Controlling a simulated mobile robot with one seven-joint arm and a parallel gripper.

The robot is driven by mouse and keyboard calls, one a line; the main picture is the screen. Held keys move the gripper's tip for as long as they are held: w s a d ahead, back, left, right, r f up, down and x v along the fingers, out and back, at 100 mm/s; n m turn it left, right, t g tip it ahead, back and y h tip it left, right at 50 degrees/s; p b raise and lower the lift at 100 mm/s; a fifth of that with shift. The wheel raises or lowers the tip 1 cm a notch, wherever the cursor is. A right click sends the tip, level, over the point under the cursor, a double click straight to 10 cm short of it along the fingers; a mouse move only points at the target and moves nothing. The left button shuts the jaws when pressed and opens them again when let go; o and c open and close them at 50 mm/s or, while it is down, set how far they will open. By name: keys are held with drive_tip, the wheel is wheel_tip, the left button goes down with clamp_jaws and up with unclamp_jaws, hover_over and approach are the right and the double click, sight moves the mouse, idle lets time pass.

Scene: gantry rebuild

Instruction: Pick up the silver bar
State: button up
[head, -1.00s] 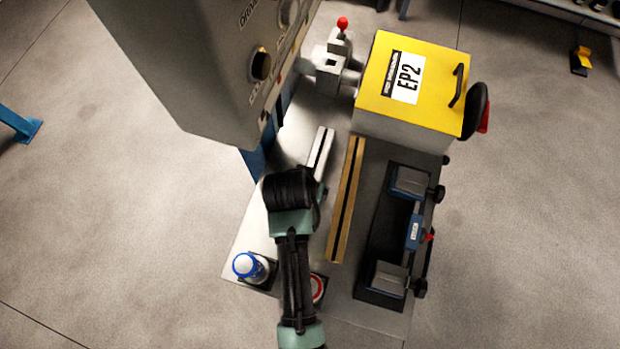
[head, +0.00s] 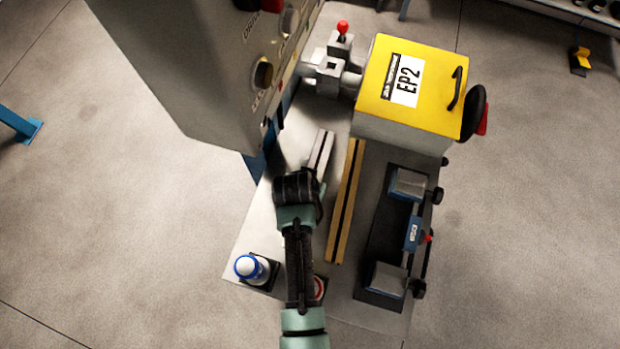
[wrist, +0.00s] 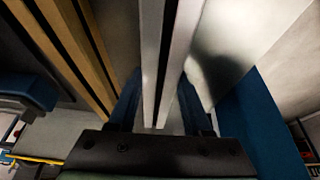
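The silver bar (head: 319,152) is a long bar with a dark groove along its middle. It lies on the grey bench top, left of the brass-coloured bar (head: 346,200). In the wrist view the silver bar (wrist: 165,50) runs between the two fingers of my gripper (wrist: 160,78). The fingers are apart, one on each side of the bar, with narrow gaps beside it. My gripper looks open; the depth of the fingertips relative to the bar is unclear. In the head view my wrist hides the fingers and the near end of the bar.
A grey control cabinet (head: 205,75) rises close on the left. A yellow EP2 box (head: 385,70) and a vise-like fixture (head: 328,72) stand at the far end. A blue-grey clamp unit (head: 412,230) is on the right. A blue-and-white button (head: 250,267) is near the front.

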clamp_jaws()
drive_tip(key=shift+w+r, duration=0.1)
drive_tip(key=shift+r, duration=0.05)
